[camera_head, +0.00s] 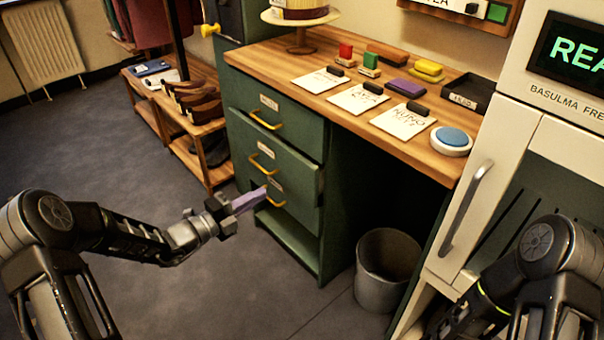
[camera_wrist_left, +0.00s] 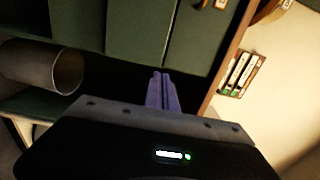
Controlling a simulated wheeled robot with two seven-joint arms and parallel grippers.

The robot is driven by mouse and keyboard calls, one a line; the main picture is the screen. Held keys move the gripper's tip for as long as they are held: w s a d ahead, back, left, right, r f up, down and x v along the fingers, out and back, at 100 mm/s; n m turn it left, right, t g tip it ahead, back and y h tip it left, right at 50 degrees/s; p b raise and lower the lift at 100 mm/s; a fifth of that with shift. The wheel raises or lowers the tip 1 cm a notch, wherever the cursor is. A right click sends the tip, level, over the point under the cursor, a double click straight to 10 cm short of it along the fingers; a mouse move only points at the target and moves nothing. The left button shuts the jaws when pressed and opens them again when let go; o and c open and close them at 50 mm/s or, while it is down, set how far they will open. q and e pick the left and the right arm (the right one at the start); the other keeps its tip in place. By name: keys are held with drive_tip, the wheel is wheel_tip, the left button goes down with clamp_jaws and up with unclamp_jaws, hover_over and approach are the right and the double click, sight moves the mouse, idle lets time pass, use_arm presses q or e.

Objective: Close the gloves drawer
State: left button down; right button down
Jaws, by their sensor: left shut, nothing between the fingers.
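The green drawer unit (camera_head: 318,185) stands under the wooden counter. It has a top drawer (camera_head: 290,128), a middle drawer (camera_head: 295,168) and a lower drawer front with a yellow handle (camera_head: 277,203). The middle drawer front appears to stand out from the unit. I cannot read which label says gloves. My left gripper (camera_head: 262,191) is shut and empty, its purple fingers at the lower drawer's handle; contact is unclear. In the left wrist view the shut fingers (camera_wrist_left: 162,78) point toward green panels (camera_wrist_left: 138,28). My right arm is at the lower right; its gripper is out of view.
A grey bin (camera_head: 388,270) stands right of the drawers and also shows in the left wrist view (camera_wrist_left: 40,68). A wooden shoe rack (camera_head: 205,150) is to the left. A white cabinet (camera_head: 500,190) is at right. The floor in front of the drawers is clear.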

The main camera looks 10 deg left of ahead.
sight(307, 166)
use_arm(q)
drive_tip(key=shift+w+d, duration=0.1)
drive_tip(key=b+x, duration=0.3)
drive_tip(key=x, duration=1)
drive_tip(key=shift+w+f, duration=0.1)
drive_tip(key=shift+w, duration=0.05)
drive_tip(key=shift+w+d, duration=0.15)
drive_tip(key=shift+d, duration=0.05)
drive_tip(key=x, duration=0.3)
drive_tip(key=shift+r, duration=0.3)
drive_tip(key=shift+a, duration=0.1)
